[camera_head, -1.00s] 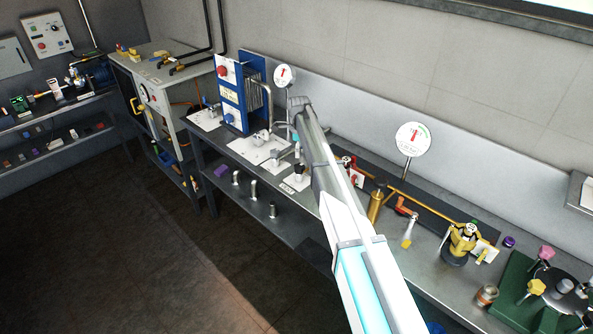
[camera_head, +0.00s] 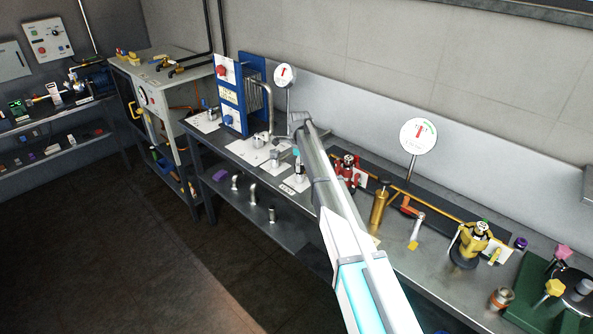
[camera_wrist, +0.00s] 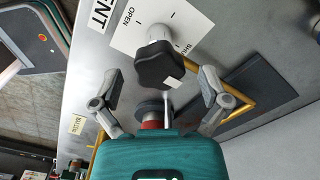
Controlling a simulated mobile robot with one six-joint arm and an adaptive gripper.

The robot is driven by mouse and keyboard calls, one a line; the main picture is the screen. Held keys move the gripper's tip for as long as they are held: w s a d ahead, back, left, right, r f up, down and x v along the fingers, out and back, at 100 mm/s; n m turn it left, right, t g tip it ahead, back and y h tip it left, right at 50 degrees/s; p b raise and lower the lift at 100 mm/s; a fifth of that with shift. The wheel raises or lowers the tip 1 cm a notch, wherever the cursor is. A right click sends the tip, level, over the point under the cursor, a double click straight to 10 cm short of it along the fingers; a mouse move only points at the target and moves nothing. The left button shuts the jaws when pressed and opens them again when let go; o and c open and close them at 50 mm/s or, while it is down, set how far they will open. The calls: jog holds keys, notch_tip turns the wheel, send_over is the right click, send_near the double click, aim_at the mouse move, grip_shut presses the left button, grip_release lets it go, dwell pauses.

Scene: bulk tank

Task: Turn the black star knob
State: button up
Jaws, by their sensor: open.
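In the wrist view, the black star knob (camera_wrist: 159,65) sits on a pale round post over a white plate marked OPEN and SHUT. My gripper (camera_wrist: 160,90) is open, with one grey finger on each side just below the knob in the picture. Neither finger appears to touch the knob, and nothing is held. In the head view, my gripper (camera_head: 297,158) is at the knob's place on the bench, above its white plate (camera_head: 294,183). It largely hides the knob there.
In the head view, a red valve (camera_head: 347,172) stands just right of my gripper. A brass cylinder (camera_head: 379,206) and a round gauge (camera_head: 419,136) are farther right. A blue plate unit (camera_head: 240,95) and a small gauge (camera_head: 285,76) stand to the left and behind.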

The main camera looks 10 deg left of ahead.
jog(key=shift+f, duration=0.45)
jog(key=c, duration=1.1)
jog(key=shift+a, duration=0.45)
jog(key=shift+c, duration=0.2)
jog(key=shift+d, duration=0.4)
